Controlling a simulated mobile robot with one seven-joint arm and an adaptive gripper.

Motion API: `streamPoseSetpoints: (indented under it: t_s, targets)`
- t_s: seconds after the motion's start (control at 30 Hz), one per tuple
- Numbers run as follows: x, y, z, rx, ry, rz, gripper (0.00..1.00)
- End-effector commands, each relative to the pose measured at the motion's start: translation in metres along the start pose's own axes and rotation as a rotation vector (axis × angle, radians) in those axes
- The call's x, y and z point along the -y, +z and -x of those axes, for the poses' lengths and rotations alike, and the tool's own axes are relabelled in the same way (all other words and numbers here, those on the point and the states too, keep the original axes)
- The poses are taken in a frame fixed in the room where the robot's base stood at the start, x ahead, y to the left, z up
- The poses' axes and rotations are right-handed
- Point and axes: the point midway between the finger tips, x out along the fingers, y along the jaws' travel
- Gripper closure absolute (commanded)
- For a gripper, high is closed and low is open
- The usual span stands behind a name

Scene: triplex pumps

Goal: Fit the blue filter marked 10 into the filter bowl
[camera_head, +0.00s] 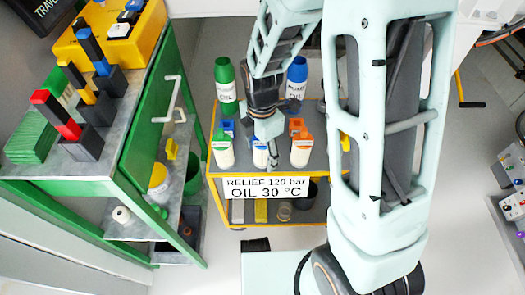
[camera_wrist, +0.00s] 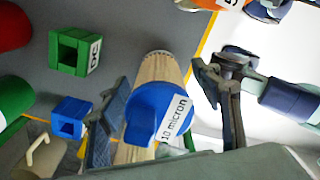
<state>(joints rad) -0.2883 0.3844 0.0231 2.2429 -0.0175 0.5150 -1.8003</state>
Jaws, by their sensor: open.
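The blue filter (camera_wrist: 158,112) has a blue cap with a raised grip and a "10 micron" label over a pleated tan body. In the head view, the blue-capped filter (camera_head: 260,157) stands in the middle of the front row on a yellow trolley, partly hidden by my gripper (camera_head: 270,150). In the wrist view, my gripper (camera_wrist: 162,80) is open, with one finger on each side of the filter. The right finger is visibly apart from it; the left is close, and I cannot tell whether it touches. I cannot make out the filter bowl.
A green-capped filter (camera_head: 223,152) and an orange-capped filter (camera_head: 301,150) stand close on either side. Green (camera_head: 225,88) and blue (camera_head: 297,78) oil bottles stand behind. The trolley (camera_head: 215,172) has a label plate (camera_head: 266,188) in front. A green bench (camera_head: 120,140) stands left.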

Motion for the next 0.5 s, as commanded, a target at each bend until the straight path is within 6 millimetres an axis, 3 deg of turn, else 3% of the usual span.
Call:
streamPoseSetpoints:
  t_s: [0.13,0.5]
  targets:
    - [-0.0001,0.0001,0.0011,0.0,0.001,0.0,0.44]
    - [-0.0001,0.0003,0.0013,0.0,0.001,-0.001,0.84]
